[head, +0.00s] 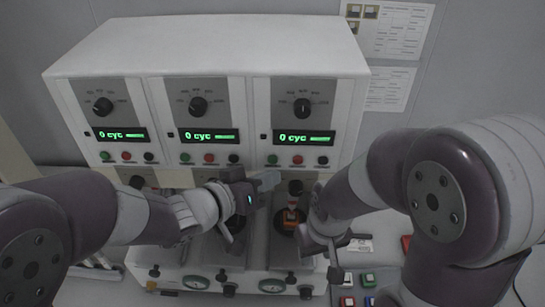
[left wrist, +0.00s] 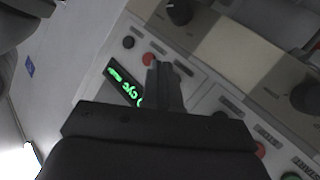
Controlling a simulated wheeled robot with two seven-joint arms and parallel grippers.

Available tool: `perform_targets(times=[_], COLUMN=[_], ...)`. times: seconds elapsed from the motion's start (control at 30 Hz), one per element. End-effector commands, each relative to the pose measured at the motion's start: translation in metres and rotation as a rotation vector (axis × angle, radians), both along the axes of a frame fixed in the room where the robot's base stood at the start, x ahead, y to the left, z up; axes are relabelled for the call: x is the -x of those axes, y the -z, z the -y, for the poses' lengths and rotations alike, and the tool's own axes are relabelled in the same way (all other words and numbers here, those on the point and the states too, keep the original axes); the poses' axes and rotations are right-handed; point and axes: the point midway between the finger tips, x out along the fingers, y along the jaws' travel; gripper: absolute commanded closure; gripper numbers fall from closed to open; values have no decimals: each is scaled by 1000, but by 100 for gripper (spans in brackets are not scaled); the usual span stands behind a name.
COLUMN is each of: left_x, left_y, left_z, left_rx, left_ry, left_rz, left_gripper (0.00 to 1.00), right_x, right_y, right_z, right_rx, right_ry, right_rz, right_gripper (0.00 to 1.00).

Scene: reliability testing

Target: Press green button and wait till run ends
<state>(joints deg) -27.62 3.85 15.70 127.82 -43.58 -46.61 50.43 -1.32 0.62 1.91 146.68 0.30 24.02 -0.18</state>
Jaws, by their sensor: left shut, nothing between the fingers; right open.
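A white test machine (head: 210,50) has three panels, each with a knob, a display and a row of green, red and black buttons. The right panel has a green button (head: 272,159), the middle one another (head: 185,157), the left one another (head: 106,156). All displays read "0 cyc". My left gripper (head: 268,180) is shut and empty, just below the right panel's green button; contact is not visible. In the left wrist view its fingers (left wrist: 166,85) overlap a panel beside a red button (left wrist: 149,59) and a lit display (left wrist: 125,86). My right gripper (head: 340,258) is open, lower right.
An orange and black device (head: 291,216) stands in the right-hand test bay, between my grippers. Small coloured blocks (head: 368,280) lie on the table at lower right. Paper sheets (head: 388,30) hang on the wall behind.

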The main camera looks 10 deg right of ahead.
Motion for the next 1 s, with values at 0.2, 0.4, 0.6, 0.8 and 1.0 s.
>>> perform_targets(times=[0.2,0.4,0.6,0.8,1.0], left_x=[-10,-11,-11,-11,-11], left_y=[0,1,1,1,1], left_z=[3,3,3,3,3], left_rx=[-1,-1,-1,-1,-1], left_ry=[-1,0,-1,-1,-1], left_rz=[-1,-1,0,0,0], left_gripper=[100,100,100,100,100], right_x=[0,0,0,0,0], right_y=[-4,-4,-4,-4,-4], right_z=[0,0,0,0,0], right_rx=[0,0,0,0,0], right_ry=[0,0,0,0,0], right_rz=[0,0,0,0,0], right_gripper=[57,57,57,57,57])
